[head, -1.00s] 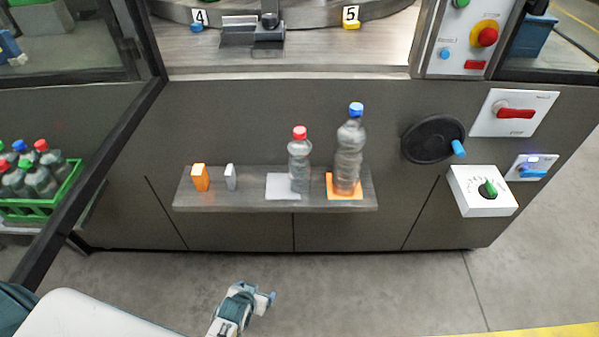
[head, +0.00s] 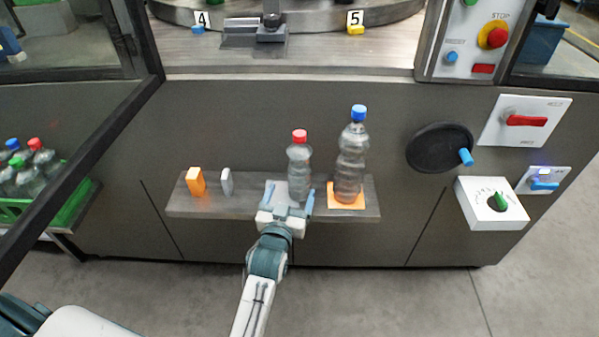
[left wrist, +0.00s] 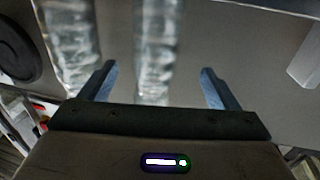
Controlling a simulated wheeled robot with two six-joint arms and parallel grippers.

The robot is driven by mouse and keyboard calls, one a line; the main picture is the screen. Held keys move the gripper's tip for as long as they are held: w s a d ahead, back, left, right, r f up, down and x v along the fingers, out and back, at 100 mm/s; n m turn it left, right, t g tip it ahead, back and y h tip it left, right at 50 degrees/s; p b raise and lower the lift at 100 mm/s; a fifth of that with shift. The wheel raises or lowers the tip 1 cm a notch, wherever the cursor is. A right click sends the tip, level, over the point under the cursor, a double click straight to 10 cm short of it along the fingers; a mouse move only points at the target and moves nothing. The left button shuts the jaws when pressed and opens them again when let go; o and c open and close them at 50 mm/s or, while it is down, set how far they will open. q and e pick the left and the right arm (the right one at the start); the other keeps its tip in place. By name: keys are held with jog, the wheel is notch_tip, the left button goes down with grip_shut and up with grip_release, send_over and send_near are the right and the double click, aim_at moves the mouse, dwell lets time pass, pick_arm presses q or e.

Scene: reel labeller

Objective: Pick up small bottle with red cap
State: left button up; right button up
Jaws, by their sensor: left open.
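The small clear bottle with a red cap (head: 299,165) stands upright on the grey shelf (head: 230,208), on or at a white square. My left gripper (head: 289,193) is open just in front of its lower part. In the left wrist view the small bottle (left wrist: 155,55) shows between the two blue fingers of the left gripper (left wrist: 159,85), with gaps on both sides. Its cap is out of that view. My right gripper is not in view.
A taller bottle with a blue cap (head: 351,160) stands close on the right, on an orange square (head: 346,198). A green crate of bottles (head: 72,205) is at far left.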

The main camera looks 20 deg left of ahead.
aim_at(294, 184)
pick_arm(q)
jog(key=w, duration=0.4)
jog(key=shift+w+a, duration=0.1)
jog(key=shift+a, duration=0.1)
jog(key=w, duration=0.4)
jog(key=shift+w+d+b, duration=0.1)
jog(key=shift+d+b, duration=0.1)
jog(key=shift+b, duration=0.2)
jog(key=shift+w, duration=0.55)
jog(key=shift+r, duration=0.1)
jog(key=c, duration=1.3)
jog(key=shift+c, duration=0.6)
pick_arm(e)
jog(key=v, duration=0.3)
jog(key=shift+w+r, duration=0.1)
pick_arm(q)
jog(key=shift+r, duration=0.15)
